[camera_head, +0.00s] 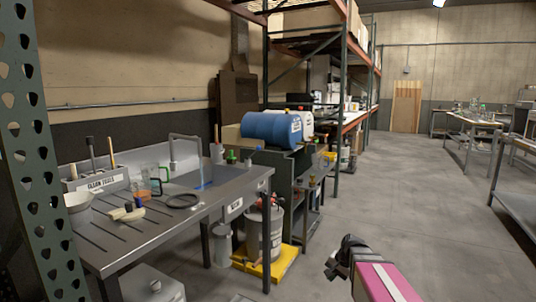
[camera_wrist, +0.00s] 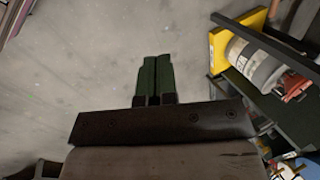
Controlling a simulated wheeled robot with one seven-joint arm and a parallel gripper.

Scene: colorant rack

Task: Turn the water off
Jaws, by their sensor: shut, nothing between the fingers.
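A grey gooseneck faucet (camera_head: 186,136) stands over the basin of a metal sink counter (camera_head: 120,238) at the left of the head view. A thin blue streak (camera_head: 202,176) runs down below its spout into the basin, looking like water. The faucet's handle is too small to make out. My gripper (camera_head: 331,268) is low at the bottom centre of the head view, out over the floor, well to the right of the sink and apart from it. In the wrist view its dark green fingers (camera_wrist: 155,78) are together, with nothing between them.
Brushes, beakers and a bowl (camera_head: 78,201) stand on the counter. A blue drum (camera_head: 271,129) lies behind. The right aisle is clear.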

